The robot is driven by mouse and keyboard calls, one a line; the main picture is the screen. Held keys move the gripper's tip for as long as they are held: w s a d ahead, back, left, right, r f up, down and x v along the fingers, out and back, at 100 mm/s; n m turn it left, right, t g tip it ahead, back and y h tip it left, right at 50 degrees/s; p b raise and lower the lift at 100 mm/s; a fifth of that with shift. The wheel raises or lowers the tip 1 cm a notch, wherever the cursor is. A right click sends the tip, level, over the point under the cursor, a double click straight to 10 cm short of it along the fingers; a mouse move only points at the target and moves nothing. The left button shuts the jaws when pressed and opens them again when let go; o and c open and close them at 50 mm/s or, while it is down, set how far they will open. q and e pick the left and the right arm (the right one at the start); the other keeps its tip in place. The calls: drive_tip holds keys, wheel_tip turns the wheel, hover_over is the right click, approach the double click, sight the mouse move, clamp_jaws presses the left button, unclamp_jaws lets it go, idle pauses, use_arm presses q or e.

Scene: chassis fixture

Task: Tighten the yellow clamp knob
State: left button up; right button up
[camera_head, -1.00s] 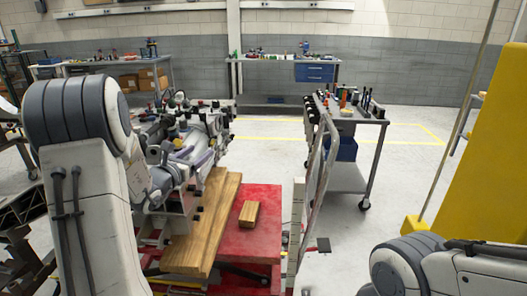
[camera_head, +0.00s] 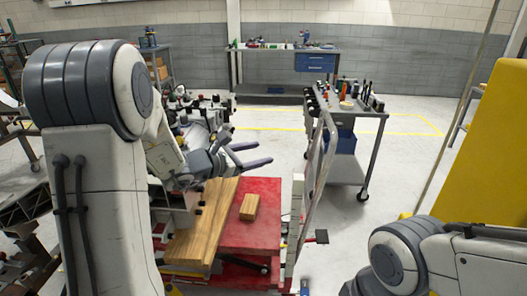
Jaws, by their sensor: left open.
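My left gripper (camera_head: 262,154) reaches in from the left, above the far end of the wooden planks. Its two dark fingers point right and stand apart, with nothing between them. The metal fixture (camera_head: 172,222) sits at the left of the red table (camera_head: 255,230), largely hidden behind my left arm. I cannot make out the yellow clamp knob; it may be behind my arm or too small to tell. My right arm shows at the lower right, but its gripper is out of the picture.
A long wooden plank (camera_head: 205,230) and a small wooden block (camera_head: 249,207) lie on the red table. A metal rail frame (camera_head: 318,180) stands at its right edge. A tool cart (camera_head: 358,122) is beyond. A yellow structure (camera_head: 485,160) rises at right. Open floor lies between.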

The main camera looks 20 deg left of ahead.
use_arm(q)
drive_tip(key=shift+s+d+r+m+g+h, duration=0.15)
drive_tip(key=shift+s+d+m, duration=0.1)
drive_tip(key=shift+d, duration=0.3)
drive_tip(key=shift+s+d+m+g+h, duration=0.15)
drive_tip(key=shift+d+m, duration=0.1)
drive_tip(key=shift+d, duration=0.25)
